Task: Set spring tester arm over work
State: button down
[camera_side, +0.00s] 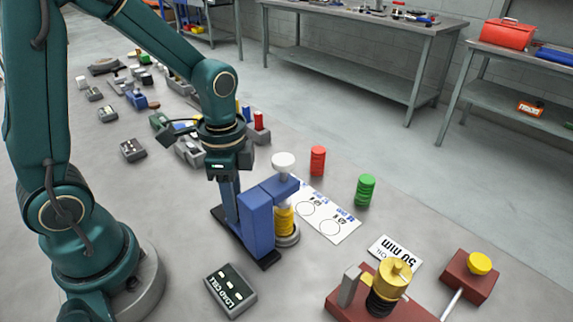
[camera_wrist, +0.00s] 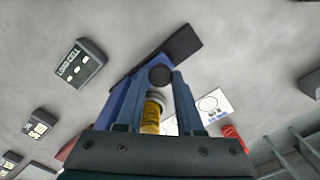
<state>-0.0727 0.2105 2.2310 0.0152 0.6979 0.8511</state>
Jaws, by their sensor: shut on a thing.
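The spring tester has a blue upright (camera_side: 257,225) on a black base (camera_side: 268,259), with a blue arm (camera_side: 282,189) reaching right from its top. A white knob (camera_side: 284,161) tops the arm. A yellow spring (camera_side: 285,220) stands upright beneath the arm on a round grey seat. My gripper (camera_side: 233,212) points down behind the upright, its fingertips partly hidden there. In the wrist view, my gripper (camera_wrist: 160,84) has its fingers either side of a dark round knob (camera_wrist: 161,75) at the tester. The yellow spring (camera_wrist: 151,118) also shows between the fingers.
A load cell box (camera_side: 230,290) lies in front of the tester. A white card with circles (camera_side: 325,222), a red spring (camera_side: 317,161) and a green spring (camera_side: 365,190) are to the right. A red fixture (camera_side: 385,295) stands front right. Several small devices lie at the back left.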

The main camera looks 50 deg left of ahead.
aim_at(258, 205)
jog(key=shift+d, duration=0.25)
jog(key=c, duration=0.5)
grip_release()
jog(key=shift+c, duration=0.2)
jog(key=shift+r, duration=2.55)
